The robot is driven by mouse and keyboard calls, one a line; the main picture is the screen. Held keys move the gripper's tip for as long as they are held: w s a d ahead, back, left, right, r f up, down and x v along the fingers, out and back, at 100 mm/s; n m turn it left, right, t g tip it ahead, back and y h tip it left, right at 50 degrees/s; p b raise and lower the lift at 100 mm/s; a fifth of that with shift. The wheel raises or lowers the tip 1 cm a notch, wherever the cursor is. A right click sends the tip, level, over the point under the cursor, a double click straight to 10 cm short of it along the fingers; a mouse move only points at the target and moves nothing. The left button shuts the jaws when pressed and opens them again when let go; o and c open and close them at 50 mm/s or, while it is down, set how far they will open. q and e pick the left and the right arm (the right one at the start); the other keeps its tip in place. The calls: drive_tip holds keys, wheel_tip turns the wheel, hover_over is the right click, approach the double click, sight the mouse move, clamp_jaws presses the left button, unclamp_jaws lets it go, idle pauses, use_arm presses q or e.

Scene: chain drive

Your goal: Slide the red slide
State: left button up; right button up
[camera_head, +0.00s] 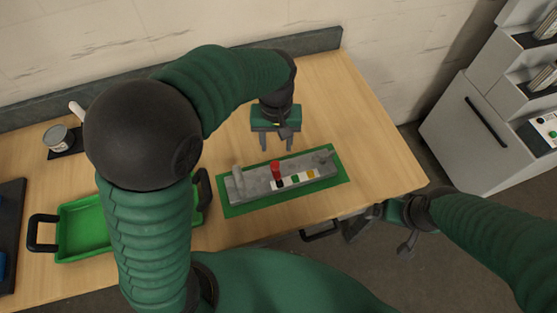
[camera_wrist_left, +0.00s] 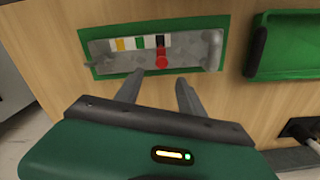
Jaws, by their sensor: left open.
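The red slide (camera_head: 275,169) is a small red piece standing on a grey chain drive block (camera_head: 243,186), which lies on a green mat (camera_head: 341,177). The red slide also shows in the left wrist view (camera_wrist_left: 162,62), beside the black patch of a row of coloured patches. My left gripper (camera_head: 276,148) is open and empty, on the far side of the block, with its two fingers pointing down. In the left wrist view its fingers (camera_wrist_left: 160,90) are apart with the red slide beyond them, not between them. My right gripper (camera_head: 377,232) is past the table's front edge; its finger gap is unclear.
A green tray (camera_head: 80,208) with black handles is left of the mat, partly behind my left arm. A cup (camera_head: 59,140) stands on a dark coaster at the far left. The wooden table (camera_head: 380,150) is clear right of the mat. A grey cabinet (camera_head: 470,130) stands at right.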

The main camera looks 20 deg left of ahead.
sight(275, 163)
use_arm(q)
drive_tip(key=f, duration=1)
drive_tip(key=shift+w+a+f, duration=0.1)
drive_tip(key=shift+a+f, duration=0.1)
drive_tip(key=shift+a, duration=0.2)
drive_tip(key=shift+d, duration=0.1)
drive_tip(key=shift+d, duration=0.1)
drive_tip(key=shift+c, duration=1)
clamp_jaws()
